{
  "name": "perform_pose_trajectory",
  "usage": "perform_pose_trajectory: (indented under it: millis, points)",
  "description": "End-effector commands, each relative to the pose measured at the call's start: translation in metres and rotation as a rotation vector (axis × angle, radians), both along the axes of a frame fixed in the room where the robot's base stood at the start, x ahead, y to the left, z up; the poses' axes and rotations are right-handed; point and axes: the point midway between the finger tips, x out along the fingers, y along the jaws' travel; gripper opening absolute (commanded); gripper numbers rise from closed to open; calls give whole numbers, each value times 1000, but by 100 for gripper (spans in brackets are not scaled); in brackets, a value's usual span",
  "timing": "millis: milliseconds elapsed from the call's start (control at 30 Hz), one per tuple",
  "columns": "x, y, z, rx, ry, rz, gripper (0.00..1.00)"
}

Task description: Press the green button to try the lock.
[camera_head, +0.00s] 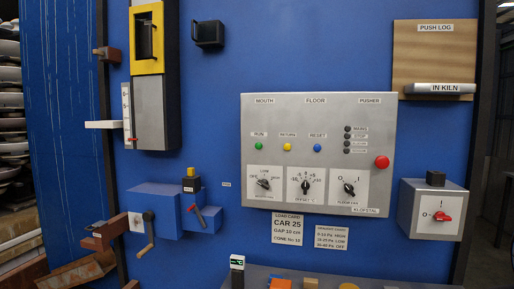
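The green button (259,146) is small and round, under the label RUN at the left of the grey control panel (318,105). A yellow button (287,147) and a blue button (317,148) sit to its right in the same row. Nothing covers the green button. I cannot tell whether it is pressed in. My gripper does not show in this view. No part is labelled as a lock.
A red button (382,162) and several dials share the panel. A grey box with a red switch (442,216) is at right. A blue box with a crank (150,235) juts out at lower left. A dark ledge (350,278) holds small items below.

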Motion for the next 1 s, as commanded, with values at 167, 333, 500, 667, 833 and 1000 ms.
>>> perform_pose_trajectory:
  millis: [167, 333, 500, 667, 833, 1000]
  points:
    - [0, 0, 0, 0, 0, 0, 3]
    - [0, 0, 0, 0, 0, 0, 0]
    - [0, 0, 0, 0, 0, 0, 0]
    - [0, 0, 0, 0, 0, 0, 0]
    - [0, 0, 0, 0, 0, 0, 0]
    - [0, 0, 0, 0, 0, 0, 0]
